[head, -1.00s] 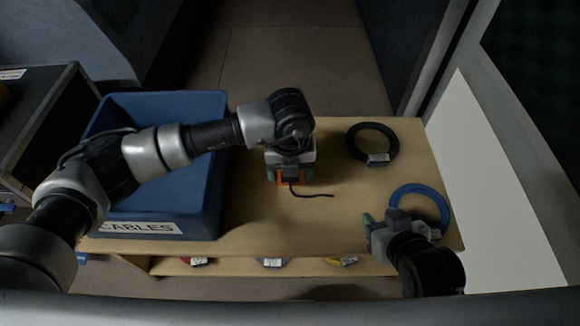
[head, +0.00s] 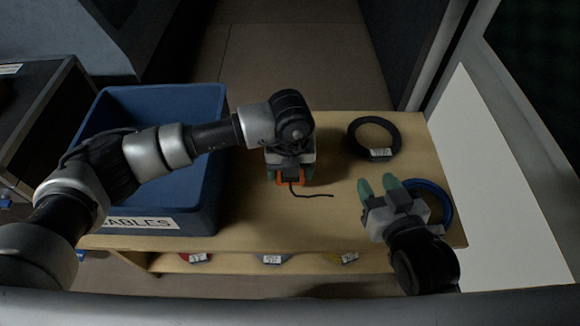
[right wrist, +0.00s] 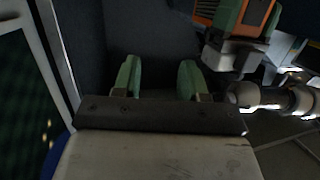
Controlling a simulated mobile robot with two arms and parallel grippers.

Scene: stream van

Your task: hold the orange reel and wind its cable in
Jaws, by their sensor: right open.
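The orange reel (head: 291,182) is mostly hidden under my left gripper (head: 289,174), whose green fingers sit on either side of it, shut on it. Its thin black cable (head: 318,195) trails to the right over the wooden table. In the right wrist view the orange reel (right wrist: 257,13) shows at the top right, with a green finger of my left gripper in front of it. My right gripper (head: 378,184) is open and empty, to the right of the reel and apart from it. Its two green fingers also show spread in the right wrist view (right wrist: 158,78).
A blue bin (head: 212,185) labelled for cables stands at the left of the table (head: 255,232). A black cable coil (head: 352,133) lies at the back right. A blue coil (head: 446,205) lies partly behind my right gripper. Several tagged coils lie on the lower shelf.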

